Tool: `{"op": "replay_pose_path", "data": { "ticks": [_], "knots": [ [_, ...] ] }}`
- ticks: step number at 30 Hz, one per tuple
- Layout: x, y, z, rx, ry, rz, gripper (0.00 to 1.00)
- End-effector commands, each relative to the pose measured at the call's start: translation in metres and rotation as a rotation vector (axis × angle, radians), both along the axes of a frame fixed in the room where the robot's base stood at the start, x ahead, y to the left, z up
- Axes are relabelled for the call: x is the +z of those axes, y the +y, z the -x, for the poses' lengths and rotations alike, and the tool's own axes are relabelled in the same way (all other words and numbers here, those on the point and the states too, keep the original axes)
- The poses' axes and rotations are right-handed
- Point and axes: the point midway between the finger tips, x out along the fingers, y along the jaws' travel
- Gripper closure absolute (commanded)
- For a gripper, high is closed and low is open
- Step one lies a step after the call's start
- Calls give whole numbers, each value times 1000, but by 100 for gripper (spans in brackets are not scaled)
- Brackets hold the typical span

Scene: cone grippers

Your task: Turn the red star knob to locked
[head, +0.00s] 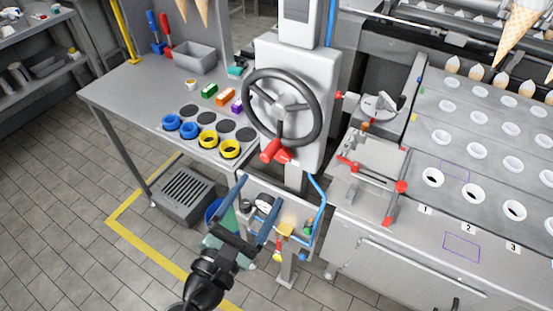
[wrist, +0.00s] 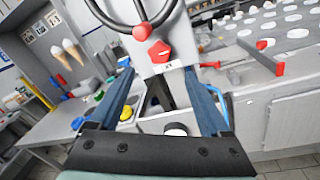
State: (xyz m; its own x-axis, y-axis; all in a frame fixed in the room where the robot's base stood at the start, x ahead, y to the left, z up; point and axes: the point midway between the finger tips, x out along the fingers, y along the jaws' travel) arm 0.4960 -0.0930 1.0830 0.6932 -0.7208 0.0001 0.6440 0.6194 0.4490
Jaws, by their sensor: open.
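The red star knob (wrist: 159,51) is on the front of the grey machine column, below the dark handwheel, with a small white label under it in the wrist view. In the head view the knob (head: 285,156) is partly covered by the wheel's red handle (head: 269,151). Which position the knob is turned to cannot be read. My gripper (head: 260,192) is open and empty, below and in front of the knob. In the wrist view its two blue fingers (wrist: 158,82) stand wide apart, with the knob beyond and above the fingertips, not touched.
The dark handwheel (head: 283,106) sticks out above the knob. A tray with a gauge and small fittings (head: 290,217) lies below, near my fingers. A bench with red-handled clamps (head: 368,172) stands at the right, a grey table (head: 130,88) at the left.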

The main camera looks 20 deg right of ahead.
Motion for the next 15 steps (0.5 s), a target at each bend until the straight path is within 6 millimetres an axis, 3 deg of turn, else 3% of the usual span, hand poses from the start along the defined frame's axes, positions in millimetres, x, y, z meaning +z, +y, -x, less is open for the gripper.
{"op": "replay_pose_path", "data": {
  "ticks": [6,15],
  "knots": [
    [3,-35,-33,-4,-2,-1,19],
    [1,-61,-58,0,-3,-3,19]
  ]
}}
